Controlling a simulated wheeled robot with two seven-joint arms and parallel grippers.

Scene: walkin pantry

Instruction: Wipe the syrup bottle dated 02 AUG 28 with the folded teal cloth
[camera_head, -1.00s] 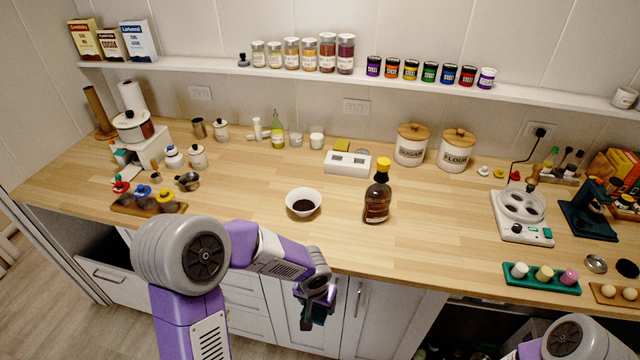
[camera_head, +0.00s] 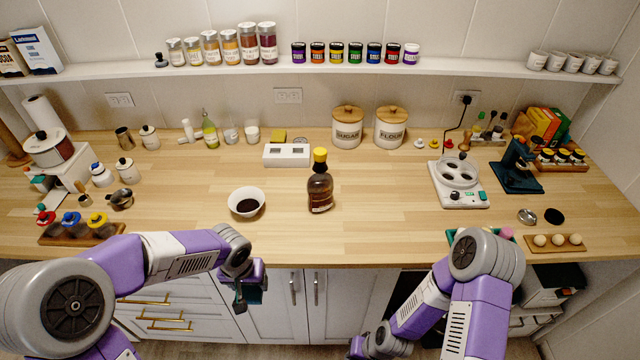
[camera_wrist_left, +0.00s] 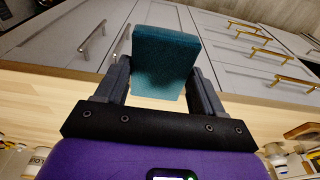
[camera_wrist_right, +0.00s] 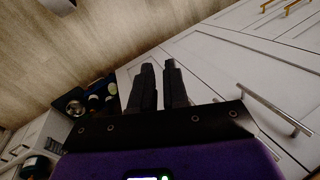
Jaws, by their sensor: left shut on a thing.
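The syrup bottle (camera_head: 320,190) is dark amber with a yellow cap and a label. It stands upright on the wooden counter, right of a white bowl; its date is too small to read. My left gripper (camera_head: 248,290) is in front of the counter, below its front edge and left of the bottle. It is shut on the folded teal cloth (camera_wrist_left: 165,62), which shows clearly between its fingers in the left wrist view. My right gripper (camera_wrist_right: 160,72) is empty, its fingers nearly together, low in front of the cabinets. The cloth and bottle are apart.
The white bowl (camera_head: 247,201) of dark contents is left of the bottle. A white box with dials (camera_head: 286,155) and sugar (camera_head: 347,128) and flour (camera_head: 390,128) canisters stand behind. The counter (camera_head: 375,215) right of the bottle is clear up to the white appliance (camera_head: 459,190).

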